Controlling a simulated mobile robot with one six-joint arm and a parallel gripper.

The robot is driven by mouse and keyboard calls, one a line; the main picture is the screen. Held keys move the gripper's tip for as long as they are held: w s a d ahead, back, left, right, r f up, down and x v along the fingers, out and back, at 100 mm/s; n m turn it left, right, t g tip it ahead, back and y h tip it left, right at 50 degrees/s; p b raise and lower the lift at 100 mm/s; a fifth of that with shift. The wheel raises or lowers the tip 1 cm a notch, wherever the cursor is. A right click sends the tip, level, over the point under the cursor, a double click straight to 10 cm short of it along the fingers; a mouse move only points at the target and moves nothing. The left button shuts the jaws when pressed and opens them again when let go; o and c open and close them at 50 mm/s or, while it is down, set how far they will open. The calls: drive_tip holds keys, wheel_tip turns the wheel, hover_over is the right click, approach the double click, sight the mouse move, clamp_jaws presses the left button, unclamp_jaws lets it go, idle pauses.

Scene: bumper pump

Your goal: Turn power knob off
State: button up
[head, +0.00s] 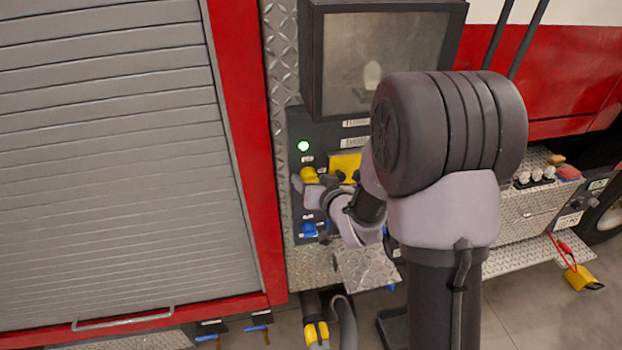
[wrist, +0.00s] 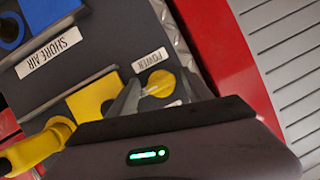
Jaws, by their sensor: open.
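The power knob (head: 309,174) is yellow and sits on the dark control panel (head: 298,123), just below a lit green light (head: 303,146). In the wrist view the yellow knob (wrist: 160,84) shows beside a white label reading POWER. My gripper (wrist: 158,95) is open, with its grey fingers on either side of the knob. Whether a finger touches the knob cannot be told. In the head view my gripper (head: 312,187) is at the knob, and my arm hides much of the panel to its right.
A yellow plate (head: 345,165) is right of the knob. A blue fitting (head: 309,230) is lower on the panel. A SHORE AIR label (wrist: 48,53) shows in the wrist view. A dark-framed box (head: 385,55) juts out above; a red post and grey shutter (head: 110,150) stand left.

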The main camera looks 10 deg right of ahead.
clamp_jaws()
